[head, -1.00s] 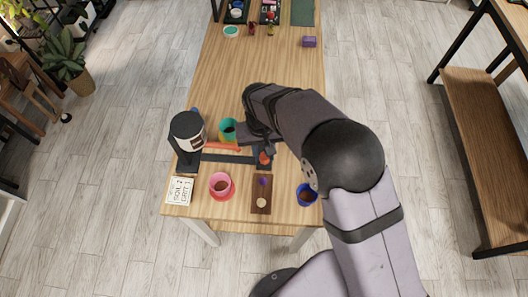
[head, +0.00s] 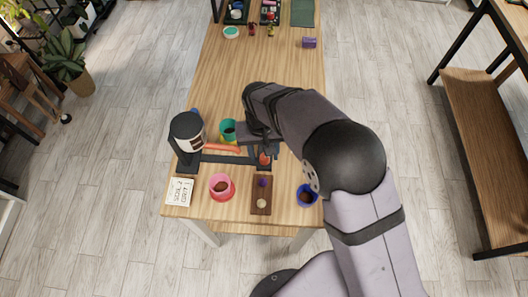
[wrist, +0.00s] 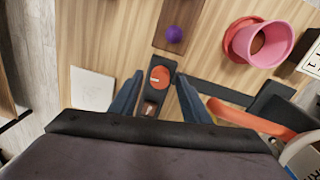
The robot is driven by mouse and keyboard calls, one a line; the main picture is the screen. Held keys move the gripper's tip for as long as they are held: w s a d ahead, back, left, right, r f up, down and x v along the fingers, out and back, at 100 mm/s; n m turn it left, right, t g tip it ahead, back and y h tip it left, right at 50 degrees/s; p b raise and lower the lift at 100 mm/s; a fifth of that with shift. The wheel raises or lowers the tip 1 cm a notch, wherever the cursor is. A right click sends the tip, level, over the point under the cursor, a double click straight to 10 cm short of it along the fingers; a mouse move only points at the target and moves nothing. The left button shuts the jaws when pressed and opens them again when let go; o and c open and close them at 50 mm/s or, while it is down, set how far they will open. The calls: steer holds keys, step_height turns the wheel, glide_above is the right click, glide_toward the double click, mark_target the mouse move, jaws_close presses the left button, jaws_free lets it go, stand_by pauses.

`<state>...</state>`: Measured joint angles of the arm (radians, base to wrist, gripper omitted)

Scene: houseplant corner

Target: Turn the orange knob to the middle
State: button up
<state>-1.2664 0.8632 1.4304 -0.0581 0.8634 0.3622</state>
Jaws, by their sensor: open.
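The orange knob (head: 265,159) is a round disc on a small black block (head: 262,166) near the front of the table. In the wrist view the orange knob (wrist: 160,77) has a thin dark line across its face. My gripper (wrist: 159,75) is open, with one blue-grey finger on each side of the knob and a gap on both sides. Whether the fingertips are level with the knob or above it I cannot tell. In the head view my gripper (head: 260,146) partly hides the block from behind.
A dark bar (head: 225,159) joins the block to a dispenser (head: 187,132) with an orange chute (head: 222,149). A pink pot (head: 221,185), a wooden board with purple and cream knobs (head: 261,208), a blue pot (head: 307,195) and a teal pot (head: 229,131) stand nearby. A "SOIL 2 GRIT 1" card (head: 180,191) lies left.

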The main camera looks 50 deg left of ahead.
mark_target(263, 156)
steer(key=shift+s+a+r+b, duration=0.1)
steer(key=shift+r+b, duration=0.3)
steer(key=shift+r, duration=1.4)
steer(key=shift+s+a+r+b, duration=0.1)
steer(key=shift+r+b, duration=0.3)
steer(key=shift+r, duration=1.35)
steer(key=shift+d, duration=0.1)
steer(key=w+d+r+m, duration=0.25)
steer(key=w+d, duration=0.45)
steer(key=d, duration=0.5)
steer(key=w+d+r+m, duration=0.1)
steer(key=w+d+m, duration=0.2)
steer(key=w+d, duration=0.75)
steer(key=s+d+m, duration=0.2)
steer(key=s+d, duration=0.3)
steer(key=d, duration=0.7)
steer(key=s+d+f+m, duration=0.1)
steer(key=s+d+m, duration=0.2)
steer(key=d, duration=0.9)
steer(key=s, duration=0.3)
steer(key=shift+d+f+p, duration=0.25)
steer(key=shift+d+p, duration=0.1)
